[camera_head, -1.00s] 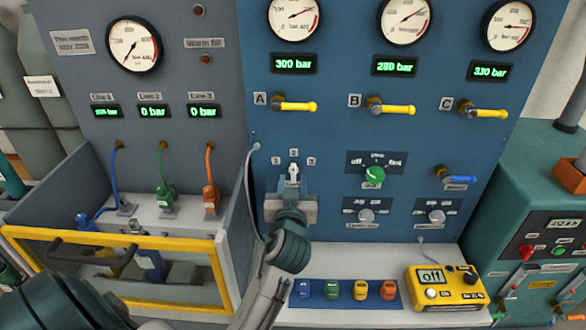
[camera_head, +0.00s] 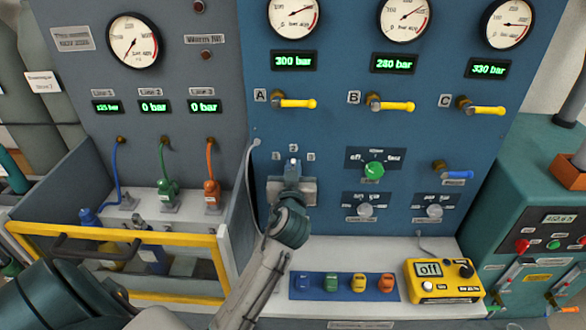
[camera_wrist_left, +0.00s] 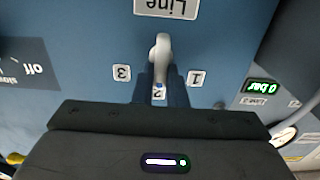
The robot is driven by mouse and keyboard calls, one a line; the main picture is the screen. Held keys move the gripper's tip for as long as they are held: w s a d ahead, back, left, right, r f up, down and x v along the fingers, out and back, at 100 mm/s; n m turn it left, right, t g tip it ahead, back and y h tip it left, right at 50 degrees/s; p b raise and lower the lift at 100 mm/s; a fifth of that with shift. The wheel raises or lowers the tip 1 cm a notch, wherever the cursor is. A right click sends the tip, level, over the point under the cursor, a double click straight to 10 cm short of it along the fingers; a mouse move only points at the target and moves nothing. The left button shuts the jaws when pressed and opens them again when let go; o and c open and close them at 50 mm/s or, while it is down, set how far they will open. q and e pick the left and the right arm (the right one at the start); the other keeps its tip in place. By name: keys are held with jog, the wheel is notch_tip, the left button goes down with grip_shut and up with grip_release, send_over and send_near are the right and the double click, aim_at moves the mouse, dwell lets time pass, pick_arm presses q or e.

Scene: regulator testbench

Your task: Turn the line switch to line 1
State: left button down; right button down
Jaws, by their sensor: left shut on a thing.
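In the head view the left gripper (camera_head: 292,172) hides most of the switch. My right gripper is not in view.
A grey side wall (camera_head: 240,215) stands just left of my left wrist. A yellow-framed guard (camera_head: 120,238) is further left. The panel around the switch is free.

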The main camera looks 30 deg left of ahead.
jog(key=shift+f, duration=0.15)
pick_arm(q)
jog(key=shift+f+n+b, duration=0.2)
jog(key=shift+n+b, duration=0.2)
jog(key=shift+b, duration=0.3)
jog(key=shift+s+a+f+n+b, duration=0.1)
jog(key=shift+a+n+b, duration=0.05)
jog(key=shift+n+b, duration=1.95)
jog(key=shift+s+a+f+n+b, duration=0.1)
jog(key=shift+a+n+b, duration=0.1)
jog(key=shift+n+b, duration=1.9)
jog(key=shift+s+a+n+b, duration=0.15)
jog(key=shift+n+b, duration=1.45)
jog(key=shift+b, duration=1)
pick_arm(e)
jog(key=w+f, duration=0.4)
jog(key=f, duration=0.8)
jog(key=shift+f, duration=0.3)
pick_arm(q)
jog(key=c, duration=1.5)
grip_release()
jog(key=shift+o, duration=0.2)
